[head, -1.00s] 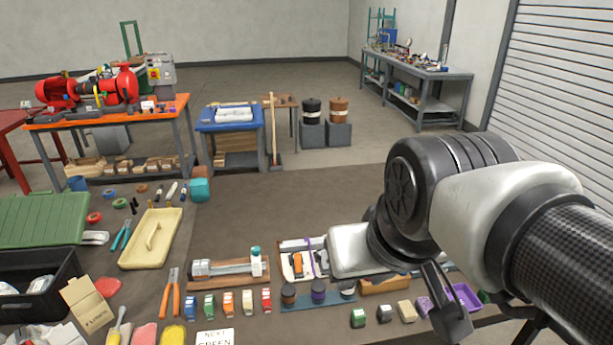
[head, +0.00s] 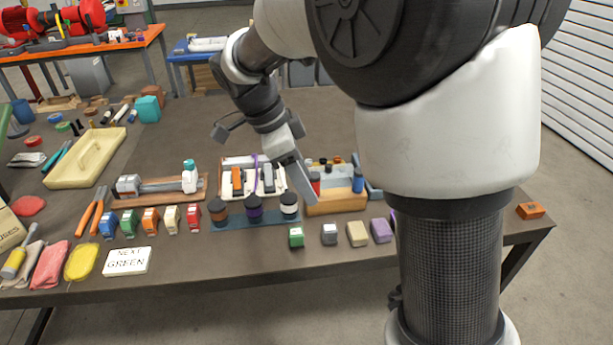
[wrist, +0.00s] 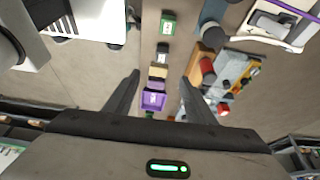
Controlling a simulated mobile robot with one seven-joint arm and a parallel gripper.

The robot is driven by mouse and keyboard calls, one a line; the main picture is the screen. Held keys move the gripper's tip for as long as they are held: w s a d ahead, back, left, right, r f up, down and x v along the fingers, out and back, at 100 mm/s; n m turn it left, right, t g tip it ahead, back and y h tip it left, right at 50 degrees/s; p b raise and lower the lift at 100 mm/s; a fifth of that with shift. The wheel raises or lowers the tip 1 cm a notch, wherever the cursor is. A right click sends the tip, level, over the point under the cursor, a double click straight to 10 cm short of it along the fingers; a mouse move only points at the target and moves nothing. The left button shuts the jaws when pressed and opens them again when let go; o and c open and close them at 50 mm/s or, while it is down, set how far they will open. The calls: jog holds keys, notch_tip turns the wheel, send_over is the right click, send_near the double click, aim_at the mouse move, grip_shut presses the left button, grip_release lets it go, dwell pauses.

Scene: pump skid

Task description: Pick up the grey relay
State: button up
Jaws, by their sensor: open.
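The grey relay (head: 329,235) is a small grey block with a lighter top. It stands in a row near the table's front edge, between the green relay (head: 296,237) and the beige relay (head: 357,233). In the wrist view the grey relay (wrist: 163,49) shows just beyond the fingertips, between the green and beige blocks. My gripper (wrist: 160,77) is open and empty, its fingers either side of the row in that view. In the head view my gripper (head: 302,182) is above and behind the row, partly edge-on. Nothing hides the grey relay.
A purple block (head: 381,230) ends the visible row. A blue strip with several jars (head: 254,222) and a wooden holder (head: 336,203) stand behind. A card reading "NEXT GREEN" (head: 127,261) lies left. My arm hides much of the table's right.

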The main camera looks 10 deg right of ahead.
aim_at(329, 227)
jog(key=b+x, duration=0.2)
jog(key=x, duration=1)
jog(key=shift+f, duration=0.15)
jog(key=b+x, duration=0.1)
jog(key=x, duration=0.4)
jog(key=shift+w+a+f, duration=0.1)
jog(key=shift+w+f, duration=0.05)
jog(key=shift+w, duration=0.05)
jog(key=c, duration=1)
